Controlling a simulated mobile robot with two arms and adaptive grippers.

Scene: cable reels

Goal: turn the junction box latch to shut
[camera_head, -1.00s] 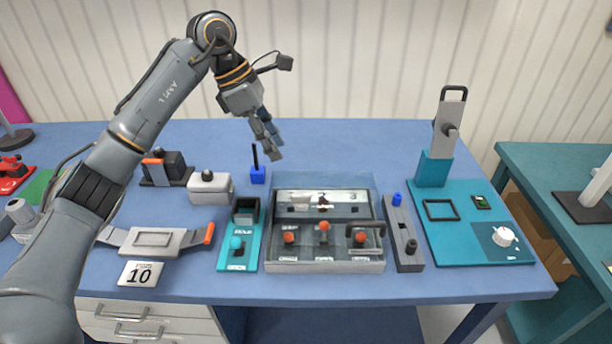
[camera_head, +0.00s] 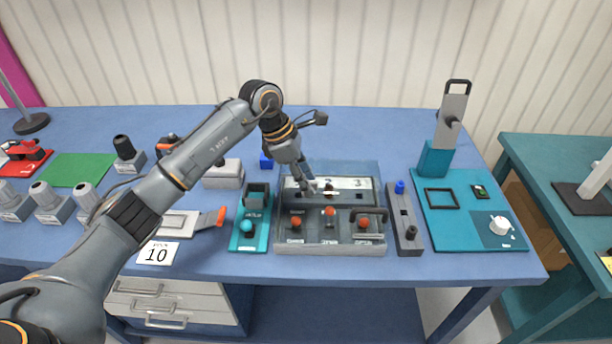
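A grey box (camera_head: 283,246) with a see-through lid tilted up at its back stands at the front middle of the table; I take it as the junction box. A pale panel inside carries numbers, a 3 being readable, and a small dark knob (camera_head: 330,192) that may be the latch. Several orange-red knobs sit along its front. My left gripper (camera_head: 318,191) reaches down into the box's back part, its fingertips just left of the dark knob. Touch cannot be told, and the finger gap is too small to read. My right gripper is not in view.
A teal block with a knob (camera_head: 246,228) stands close left of the box, and a grey rocker bar (camera_head: 406,225) close right. A teal board (camera_head: 460,239) with a tall post lies further right. Bare blue table shows behind the box.

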